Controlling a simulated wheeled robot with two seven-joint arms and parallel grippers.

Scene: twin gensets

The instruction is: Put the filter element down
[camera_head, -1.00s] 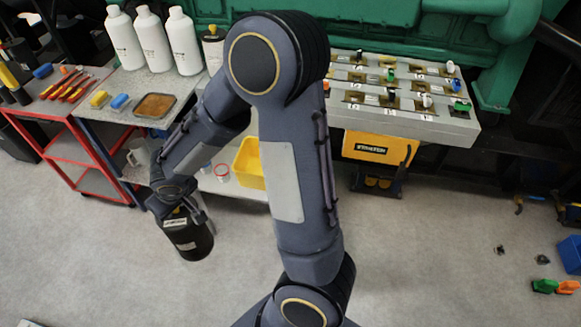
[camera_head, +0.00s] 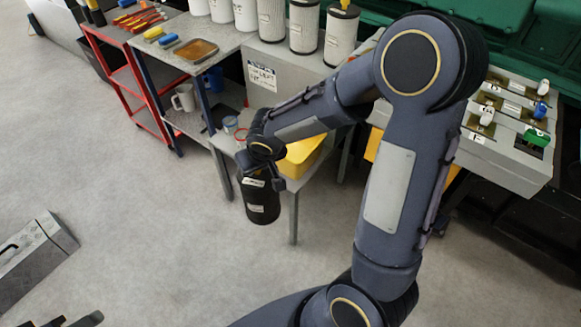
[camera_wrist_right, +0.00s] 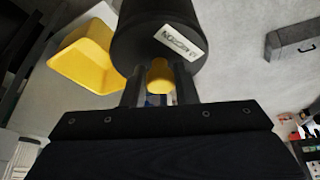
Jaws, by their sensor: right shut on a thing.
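I hold a black canister with white labels (camera_head: 261,203), upright or nearly so, over the floor in front of the bench. My right gripper (camera_head: 263,176) is shut on its top end. In the right wrist view, the black canister (camera_wrist_right: 155,30) is seen close up, with a yellow piece (camera_wrist_right: 160,75) between the fingers of the right gripper (camera_wrist_right: 160,85). Its far end is cut off by the frame. Several white pleated filters (camera_head: 303,25) stand on the grey bench. Dark shapes at the bottom left edge of the head view may be my left gripper; they are mostly cut off.
The grey bench (camera_head: 225,38) carries an amber tray (camera_head: 196,50). A yellow bin (camera_head: 303,155) is on the low shelf behind the canister. A red cart (camera_head: 125,80) stands left. A grey toolbox (camera_head: 30,262) lies on the floor. The floor between is clear.

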